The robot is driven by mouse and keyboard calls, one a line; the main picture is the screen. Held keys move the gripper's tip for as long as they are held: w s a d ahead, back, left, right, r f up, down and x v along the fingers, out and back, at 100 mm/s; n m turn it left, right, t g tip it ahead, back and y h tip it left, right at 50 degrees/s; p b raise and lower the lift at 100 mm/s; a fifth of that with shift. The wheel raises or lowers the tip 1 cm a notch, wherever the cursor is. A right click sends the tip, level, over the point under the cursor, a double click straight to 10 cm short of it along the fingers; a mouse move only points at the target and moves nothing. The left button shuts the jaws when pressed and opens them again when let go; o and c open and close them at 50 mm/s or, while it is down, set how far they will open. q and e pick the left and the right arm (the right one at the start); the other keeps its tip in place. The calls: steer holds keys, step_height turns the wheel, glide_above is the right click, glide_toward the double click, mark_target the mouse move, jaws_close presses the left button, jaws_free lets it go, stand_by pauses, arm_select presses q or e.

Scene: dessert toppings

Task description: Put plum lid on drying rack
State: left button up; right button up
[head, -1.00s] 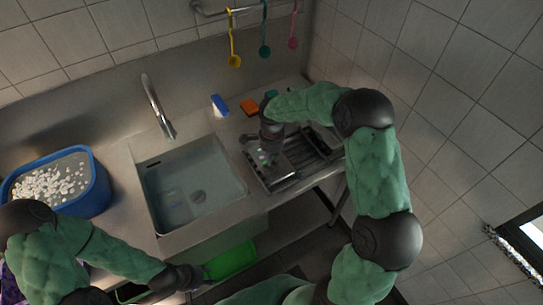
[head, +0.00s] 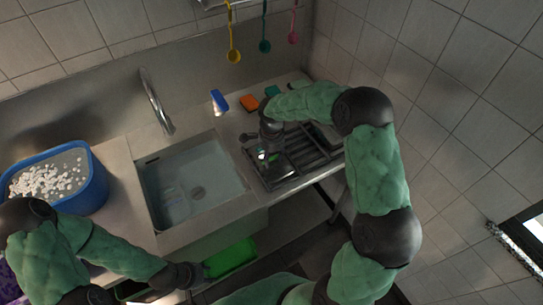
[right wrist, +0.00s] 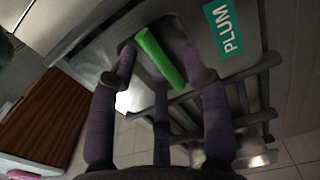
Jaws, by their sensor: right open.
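The plum lid is a grey metal plate with a teal PLUM label (right wrist: 229,28) and a green handle (right wrist: 160,57) in the right wrist view.
A sink (head: 192,185) lies left of the rack. A blue tub (head: 98,180) with white pieces stands far left. A green container (head: 232,258) is below the counter. Ladles (head: 233,55) hang on the wall.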

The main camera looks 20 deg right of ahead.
step_height(320, 180, up, 12)
stand_by(0.6)
